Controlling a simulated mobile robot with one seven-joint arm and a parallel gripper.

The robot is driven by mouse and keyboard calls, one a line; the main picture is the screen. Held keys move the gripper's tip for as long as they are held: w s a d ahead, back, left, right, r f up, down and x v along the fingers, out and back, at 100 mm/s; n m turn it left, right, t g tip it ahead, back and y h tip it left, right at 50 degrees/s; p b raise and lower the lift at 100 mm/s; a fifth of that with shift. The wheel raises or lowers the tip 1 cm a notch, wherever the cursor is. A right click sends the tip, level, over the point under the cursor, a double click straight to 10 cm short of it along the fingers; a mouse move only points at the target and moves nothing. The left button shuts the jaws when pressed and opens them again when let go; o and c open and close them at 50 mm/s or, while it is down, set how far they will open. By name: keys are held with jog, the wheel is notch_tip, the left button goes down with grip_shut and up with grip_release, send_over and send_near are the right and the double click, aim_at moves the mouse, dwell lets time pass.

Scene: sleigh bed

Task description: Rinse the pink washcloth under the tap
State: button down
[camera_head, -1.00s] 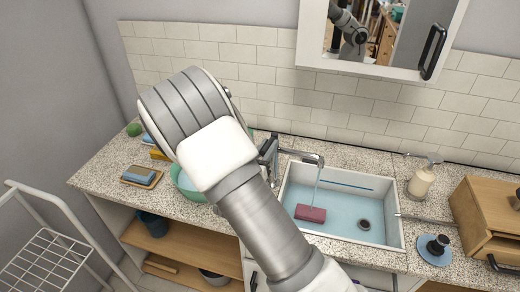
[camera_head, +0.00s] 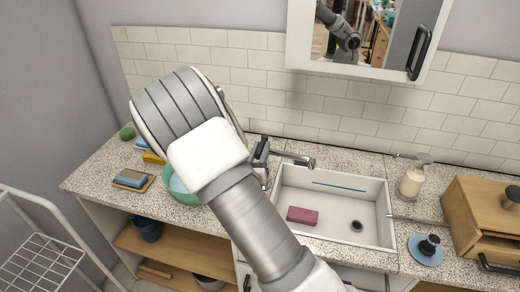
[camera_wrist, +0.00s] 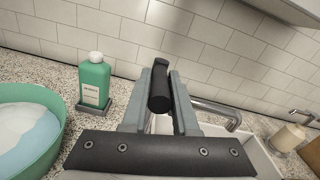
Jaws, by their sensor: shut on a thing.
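The pink washcloth (camera_head: 302,216) lies folded like a small block on the left of the white sink's floor (camera_head: 330,232). The metal tap (camera_head: 298,158) reaches over the sink's back left, and no water runs from it. In the wrist view its spout (camera_wrist: 215,110) is right of my gripper (camera_wrist: 161,76). My gripper is shut on the black tap handle (camera_wrist: 158,100), which stands between its fingers. In the head view my arm largely hides the gripper. The washcloth is out of the wrist view.
A green basin (camera_head: 180,188) of pale, bluish contents stands left of the tap, with a green bottle (camera_wrist: 94,82) behind it. A soap dispenser (camera_head: 411,182), a blue dish (camera_head: 425,250) and a wooden box (camera_head: 480,225) are right of the sink. A cabinet (camera_head: 370,40) overhangs the back.

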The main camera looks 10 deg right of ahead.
jog(key=c, duration=0.7)
grip_release()
jog(key=b+v, duration=0.1)
jog(key=v, duration=1.6)
jog(key=shift+s+a, duration=0.1)
jog(key=shift+s, duration=0.1)
